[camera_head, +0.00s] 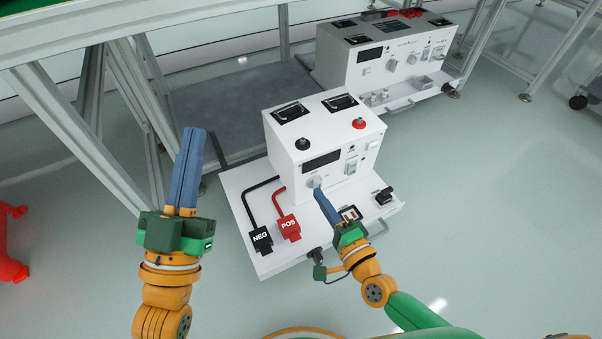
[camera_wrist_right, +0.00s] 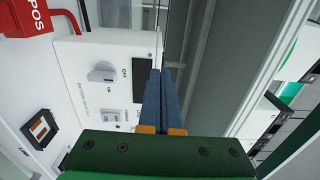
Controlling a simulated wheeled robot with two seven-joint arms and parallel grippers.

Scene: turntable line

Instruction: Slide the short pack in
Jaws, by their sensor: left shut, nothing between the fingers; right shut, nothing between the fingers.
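A white tester box (camera_head: 325,150) stands on a white base plate (camera_head: 290,258) in the head view. A round grey knob (camera_head: 314,182) is on its front; the knob also shows in the right wrist view (camera_wrist_right: 103,72) between OFF and ON marks. A black-framed holder with orange and white inside (camera_head: 350,213) lies on the plate, also in the right wrist view (camera_wrist_right: 40,129). I cannot tell which thing is the short pack. My right gripper (camera_head: 318,190) is shut and empty, its tips near the knob. My left gripper (camera_head: 193,131) is shut and empty, left of the plate.
A black NEG plug (camera_head: 261,240) and a red POS plug (camera_head: 289,228) with cables lie on the plate. A small black part (camera_head: 384,196) sits at its right. A second tester (camera_head: 385,62) stands behind. A metal frame (camera_head: 70,130) rises at the left.

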